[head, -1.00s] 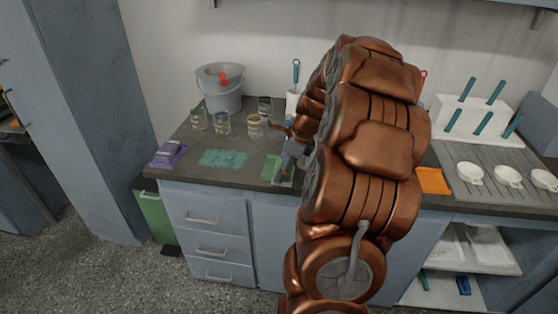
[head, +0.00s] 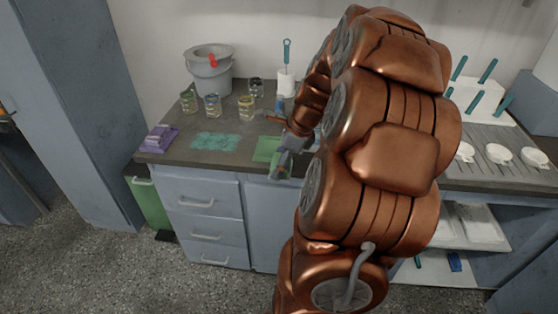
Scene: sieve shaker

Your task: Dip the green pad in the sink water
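A flat green pad (head: 267,148) lies on the dark counter, right of a teal textured mat (head: 215,142). My copper arm comes down over the counter from the right. My gripper (head: 277,165) is low beside the green pad's right side, near the counter's front edge. It is small and partly covered by my arm, so I cannot tell whether it touches the pad or how its fingers stand. No sink or water shows; my arm covers the middle of the counter.
Jars (head: 212,106) stand behind the teal mat, with a grey bucket (head: 209,74) behind them. A purple pad stack (head: 159,137) sits at the counter's left end. White dishes (head: 500,155) and a white block with teal-handled tools (head: 470,98) are at the right.

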